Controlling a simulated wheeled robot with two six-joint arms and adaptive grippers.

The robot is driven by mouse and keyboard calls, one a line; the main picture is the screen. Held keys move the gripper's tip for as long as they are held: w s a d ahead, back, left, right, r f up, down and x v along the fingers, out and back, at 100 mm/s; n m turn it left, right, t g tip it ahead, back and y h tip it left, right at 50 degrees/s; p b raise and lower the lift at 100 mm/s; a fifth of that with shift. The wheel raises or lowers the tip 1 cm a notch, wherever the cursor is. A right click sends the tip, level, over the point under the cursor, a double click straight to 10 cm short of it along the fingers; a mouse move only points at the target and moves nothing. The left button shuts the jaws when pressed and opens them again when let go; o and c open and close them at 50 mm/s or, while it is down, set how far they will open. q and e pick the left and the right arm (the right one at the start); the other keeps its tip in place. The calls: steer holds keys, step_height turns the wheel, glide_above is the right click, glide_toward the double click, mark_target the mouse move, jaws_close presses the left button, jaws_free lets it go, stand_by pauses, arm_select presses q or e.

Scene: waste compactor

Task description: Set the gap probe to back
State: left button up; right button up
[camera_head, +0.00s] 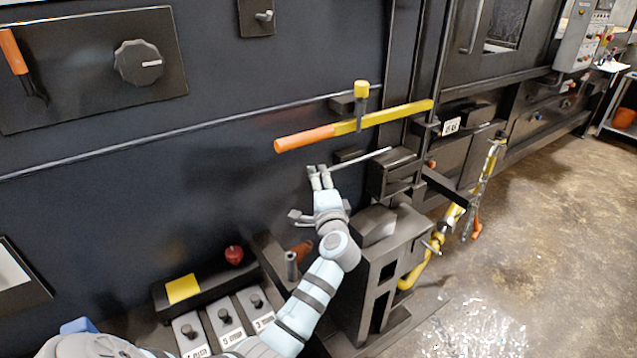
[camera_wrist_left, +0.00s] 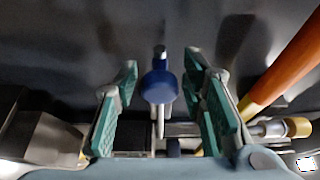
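My left gripper (camera_head: 318,170) reaches up towards the dark machine wall, below the orange-and-yellow bar. In the left wrist view, my left gripper (camera_wrist_left: 165,80) is open, its green-padded fingers apart. A round blue knob (camera_wrist_left: 160,86) on a metal stem shows between the fingers, with visible room on both sides; it may be the gap probe's handle. I cannot make out the blue knob in the head view. A thin metal rod (camera_head: 367,156) runs right of the fingertips towards a dark block. No label naming the gap probe or its positions is readable. My right gripper is not in view.
The orange-and-yellow bar (camera_head: 385,118) lies just above the gripper, and its orange part (camera_wrist_left: 290,60) shows in the wrist view. A dark stand (camera_head: 372,275) is below right. A red knob (camera_head: 234,255) and several labelled levers sit lower left. Open floor lies right.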

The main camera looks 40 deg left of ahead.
arm_select(q)
steer(key=shift+d, duration=0.1)
steer(key=shift+d, duration=0.15)
steer(key=v, duration=0.7)
steer(key=shift+s+d, duration=0.15)
